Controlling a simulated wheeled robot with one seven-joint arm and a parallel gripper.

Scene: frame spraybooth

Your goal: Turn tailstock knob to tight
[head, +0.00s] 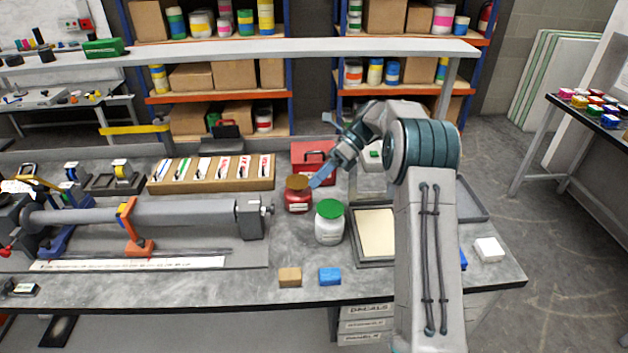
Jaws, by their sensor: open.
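The tailstock (250,219) is a grey block at the right end of a long grey tube (170,213) held in a bench fixture. Its small metal knob (268,209) sticks out on the right side; its turn position is too small to read. My gripper (316,182) is open, pointing down and left, to the right of the knob and apart from it. Its blue-grey finger shows beside the red jar (298,200); whether it touches the jar cannot be told. The gripper looks empty.
A white jar with a green lid (329,228) stands in front of the red jar. A red toolbox (312,160) is behind. A framed tray (376,262) lies to the right. Tan (290,277) and blue (330,276) blocks lie near the front edge. An orange clamp (134,240) holds the tube.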

